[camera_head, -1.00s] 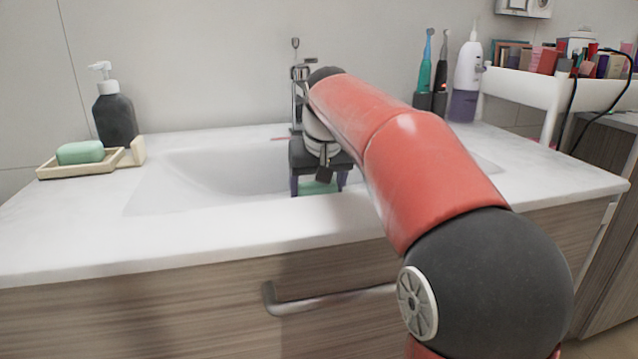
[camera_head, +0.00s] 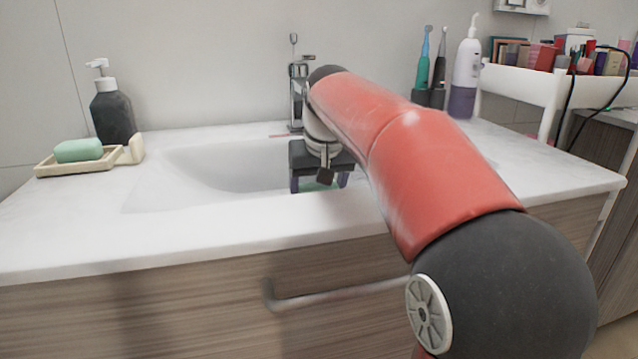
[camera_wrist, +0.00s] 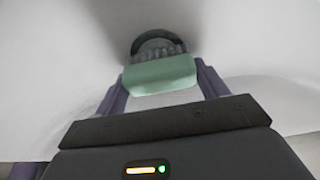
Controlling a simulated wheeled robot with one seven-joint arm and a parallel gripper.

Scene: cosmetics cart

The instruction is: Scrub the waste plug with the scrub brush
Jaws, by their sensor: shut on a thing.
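The scrub brush (camera_wrist: 160,72) shows in the wrist view as a green block between the two purple fingers of my gripper (camera_wrist: 164,80). My gripper is shut on it. In the head view my gripper (camera_head: 319,184) points down into the sink basin, and only a small green part of the brush shows between the fingers. The front rim hides the basin floor in the head view.
The white sink basin (camera_head: 215,166) surrounds my gripper, with the metal faucet (camera_head: 297,90) behind. A soap dish (camera_head: 75,167) with green soap and a dark soap bottle (camera_head: 113,118) stand at left. Electric toothbrushes (camera_head: 424,70) and a white dispenser (camera_head: 466,75) stand at back right.

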